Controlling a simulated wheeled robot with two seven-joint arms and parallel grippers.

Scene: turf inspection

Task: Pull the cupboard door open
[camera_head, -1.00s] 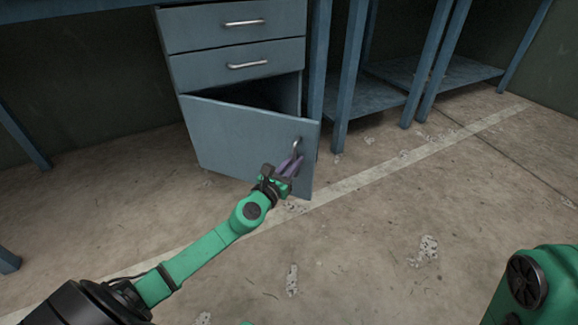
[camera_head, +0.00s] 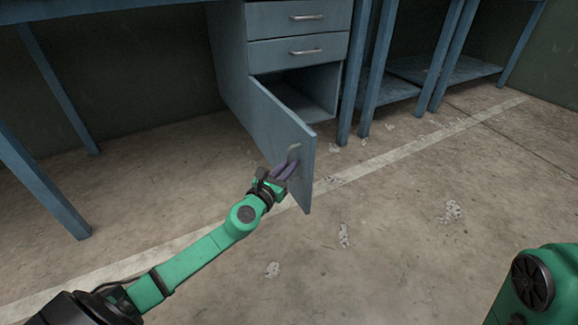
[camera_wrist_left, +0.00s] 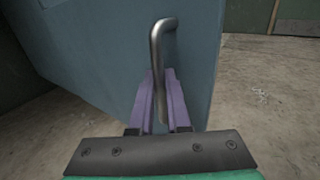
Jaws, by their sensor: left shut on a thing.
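The blue-grey cupboard door (camera_head: 270,125) stands wide open, swung out from the lower part of the drawer cabinet (camera_head: 232,70). Its metal handle (camera_head: 294,151) is near the free edge. My left gripper (camera_head: 287,168) is shut on this handle. In the left wrist view the purple fingers (camera_wrist_left: 161,100) sit on both sides of the lower part of the upright handle (camera_wrist_left: 157,45), close to the door face (camera_wrist_left: 105,50). Behind the door, the dark cupboard inside (camera_head: 305,92) shows. My right gripper is not in view; a green part of my body shows at lower right.
Two shut drawers (camera_head: 300,50) with metal handles are above the opening. Blue table legs (camera_head: 60,75) stand at left, and blue benches with low shelves (camera_head: 445,75) at right. The concrete floor (camera_head: 390,230) in front is clear apart from pale flat patches.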

